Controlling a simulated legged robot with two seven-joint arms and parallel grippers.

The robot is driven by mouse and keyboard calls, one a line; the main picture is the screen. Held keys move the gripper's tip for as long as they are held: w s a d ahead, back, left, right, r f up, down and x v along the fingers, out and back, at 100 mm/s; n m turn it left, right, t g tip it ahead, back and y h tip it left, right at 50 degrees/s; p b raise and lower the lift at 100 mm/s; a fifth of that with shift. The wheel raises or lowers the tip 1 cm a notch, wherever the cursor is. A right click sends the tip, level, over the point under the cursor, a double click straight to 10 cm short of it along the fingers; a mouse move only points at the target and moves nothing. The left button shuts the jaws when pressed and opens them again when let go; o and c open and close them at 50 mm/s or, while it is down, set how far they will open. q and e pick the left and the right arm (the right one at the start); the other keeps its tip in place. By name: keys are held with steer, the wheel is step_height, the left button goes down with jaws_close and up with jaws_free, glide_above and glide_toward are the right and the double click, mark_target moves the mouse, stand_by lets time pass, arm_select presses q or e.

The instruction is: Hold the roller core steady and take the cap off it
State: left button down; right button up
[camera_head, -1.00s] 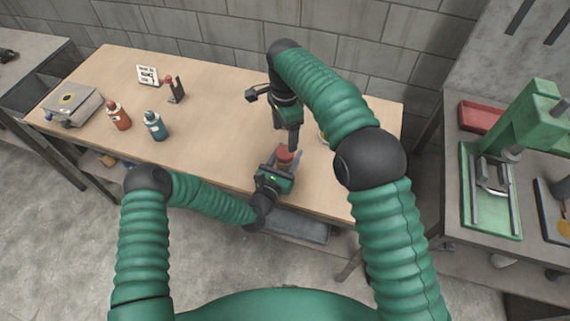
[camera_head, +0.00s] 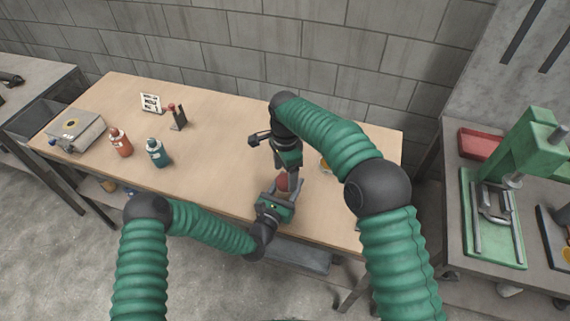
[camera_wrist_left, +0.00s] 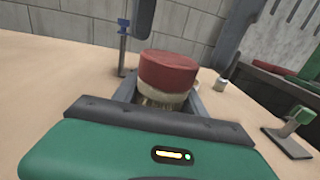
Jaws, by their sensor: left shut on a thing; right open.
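The roller core (camera_wrist_left: 160,97) is pale and upright, with a red cap (camera_wrist_left: 168,70) on its top; the cap also shows in the head view (camera_head: 283,182). My left gripper (camera_wrist_left: 160,104) is shut around the core below the cap, near the table's front edge. In the head view, its body sits just in front of the cap. My right gripper (camera_head: 293,176) is open and points down at the cap from above, partly covering it. One dark finger of it shows above the cap in the left wrist view. Whether it touches the cap cannot be told.
An orange bottle (camera_head: 120,142), a teal bottle (camera_head: 157,152), a grey box (camera_head: 78,130), a small sign (camera_head: 151,103) and a dark stand (camera_head: 178,118) are on the table's left. A yellowish round item (camera_head: 326,164) lies right of my right gripper. A green press (camera_head: 500,190) stands on the right bench.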

steer(key=shift+f, duration=1.4)
steer(key=c, duration=1.5)
steer(key=n, duration=0.6)
steer(key=shift+w+r, duration=0.1)
steer(key=n, duration=0.6)
steer(key=shift+n, duration=0.3)
arm_select(q)
steer(key=shift+d, duration=0.1)
arm_select(e)
steer(key=n, duration=0.3)
arm_select(q)
steer(key=shift+s, duration=0.1)
arm_select(e)
steer(key=n, duration=0.6)
steer(key=shift+w+n, duration=0.1)
steer(key=shift+n, duration=0.2)
steer(key=n, duration=0.6)
steer(key=shift+r+n, duration=0.1)
steer(key=shift+n, duration=0.2)
